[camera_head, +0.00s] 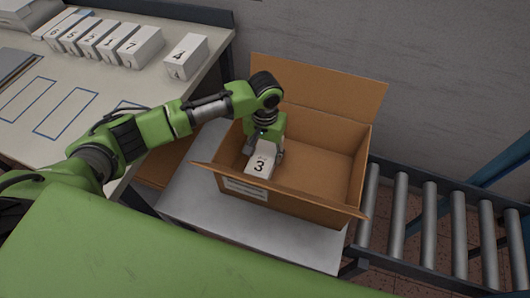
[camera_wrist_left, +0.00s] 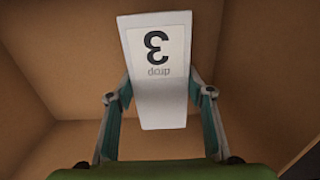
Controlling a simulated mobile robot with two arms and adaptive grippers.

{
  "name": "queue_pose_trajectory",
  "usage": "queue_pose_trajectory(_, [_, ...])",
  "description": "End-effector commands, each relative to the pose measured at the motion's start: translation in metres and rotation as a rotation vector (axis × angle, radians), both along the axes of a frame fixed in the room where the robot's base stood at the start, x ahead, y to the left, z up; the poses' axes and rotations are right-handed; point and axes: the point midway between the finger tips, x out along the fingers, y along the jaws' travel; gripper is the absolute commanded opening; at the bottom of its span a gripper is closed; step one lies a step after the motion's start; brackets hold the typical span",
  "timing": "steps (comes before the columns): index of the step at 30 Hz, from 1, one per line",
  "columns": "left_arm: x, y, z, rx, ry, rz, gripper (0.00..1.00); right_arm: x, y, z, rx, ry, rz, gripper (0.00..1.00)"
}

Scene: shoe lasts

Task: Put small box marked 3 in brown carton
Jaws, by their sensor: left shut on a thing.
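The small white box marked 3 (camera_head: 260,164) is inside the open brown carton (camera_head: 330,134), near its left side. It fills the middle of the left wrist view (camera_wrist_left: 158,70), where its label reads 3. My left gripper (camera_head: 264,150) reaches down into the carton and is shut on the box. Its fingers (camera_wrist_left: 158,100) lie along the box's two sides in the left wrist view. I cannot tell whether the box touches the carton floor. My right gripper is not in view.
The carton stands on a grey metal table (camera_head: 190,205) with its flaps open. A roller conveyor (camera_head: 430,225) runs off to the right. Several other numbered boxes stand on the pale bench at upper left, including one marked 4 (camera_head: 186,56). The carton's right half is empty.

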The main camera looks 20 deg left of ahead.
Motion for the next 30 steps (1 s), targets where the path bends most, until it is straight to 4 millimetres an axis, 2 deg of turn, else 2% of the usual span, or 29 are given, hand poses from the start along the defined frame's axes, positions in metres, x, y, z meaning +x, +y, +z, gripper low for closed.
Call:
queue_pose_trajectory(4, [0.0,0.0,-0.002,-0.001,0.0,0.001,0.18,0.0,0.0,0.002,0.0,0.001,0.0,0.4])
queue_pose_trajectory(5, [0.0,0.0,-0.003,0.0,0.0,0.001,0.56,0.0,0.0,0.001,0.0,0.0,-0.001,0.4])
queue_pose_trajectory(6, [0.0,0.0,-0.003,0.0,0.0,0.001,0.65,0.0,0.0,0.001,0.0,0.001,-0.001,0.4])
queue_pose_trajectory(16, [0.0,0.0,-0.002,0.0,-0.001,0.001,0.65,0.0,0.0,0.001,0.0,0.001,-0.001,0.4])
queue_pose_trajectory(19, [0.001,0.0,0.004,-0.001,-0.002,0.0,0.65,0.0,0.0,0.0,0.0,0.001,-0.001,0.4])
queue_pose_trajectory(23, [0.001,-0.001,0.023,-0.003,-0.004,0.0,0.65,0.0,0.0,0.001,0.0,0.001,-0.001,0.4])
queue_pose_trajectory(30, [0.002,-0.001,0.076,-0.002,-0.004,0.0,0.65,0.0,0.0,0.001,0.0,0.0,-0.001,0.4])
